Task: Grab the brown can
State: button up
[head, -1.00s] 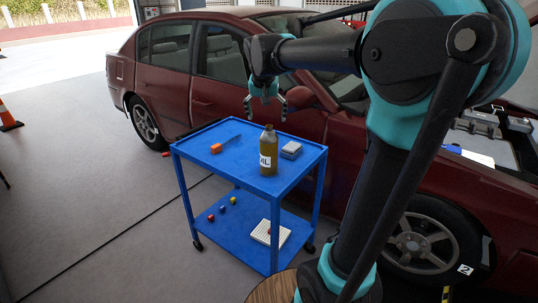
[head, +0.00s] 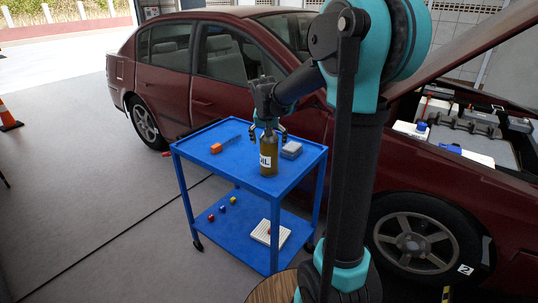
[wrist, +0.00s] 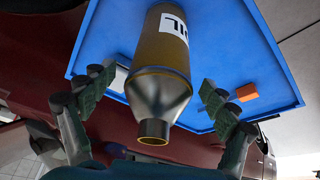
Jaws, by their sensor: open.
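The brown can (head: 268,159) has a white label with black letters and a narrower grey metal neck. It stands upright on the top shelf of the blue cart (head: 230,155). My gripper (head: 268,132) is open at the height of the can's upper part, with its fingers to either side of the neck in the head view. In the wrist view, the can (wrist: 165,55) lies between the two spread fingers of my gripper (wrist: 157,84). Neither finger appears to touch it. The can's far side is hidden.
The lower shelf holds small coloured items (head: 222,209) and a white grid block (head: 268,234). A red car (head: 205,85) stands close behind the cart.

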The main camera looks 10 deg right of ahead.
jog(key=shift+x, duration=1.5)
jog(key=shift+c, duration=0.2)
jog(key=shift+r, duration=0.1)
jog(key=c, duration=1.7)
jog(key=shift+r, duration=0.1)
